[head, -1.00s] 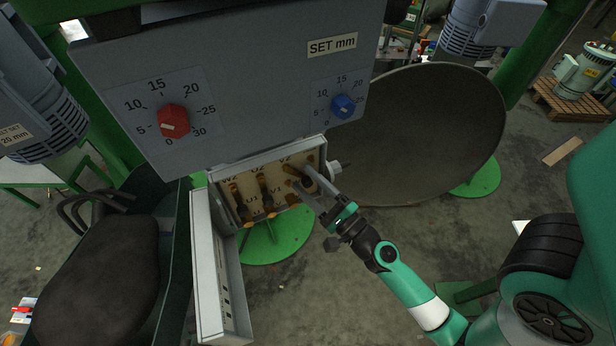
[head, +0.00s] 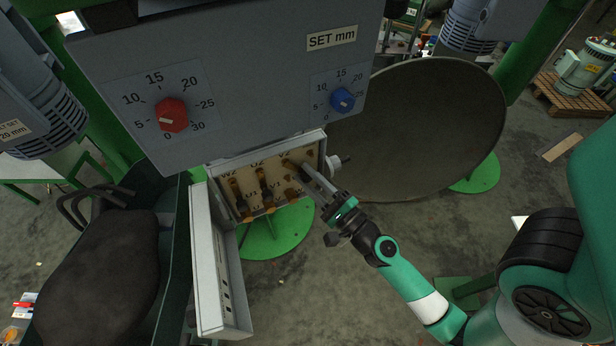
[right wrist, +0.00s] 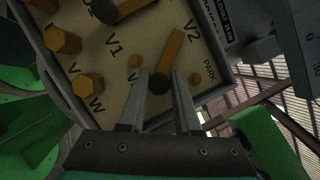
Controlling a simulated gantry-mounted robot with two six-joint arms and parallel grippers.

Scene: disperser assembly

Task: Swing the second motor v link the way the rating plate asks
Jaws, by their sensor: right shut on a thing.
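The motor terminal box (head: 321,140) is open below the grey dial panel, with a tan board marked W2, U2, V2 and U1, V1. The right wrist view shows the board (right wrist: 112,75) close up, with V1, V2 and PARK marks. The V link (right wrist: 173,52) is a brass bar with a dark round knob at its lower end; its upper end lies near V2. My right gripper (right wrist: 158,86) is shut on the knob, one finger each side. In the head view my right gripper (head: 304,169) reaches into the box's right part. My left gripper is not in view.
The box's open lid (head: 208,270) hangs at lower left, its small print unreadable. Above are a red dial (head: 172,115) and a blue dial (head: 342,100). A large dark round dish (head: 430,130) stands behind my right arm. Other brass posts (right wrist: 88,86) crowd the board.

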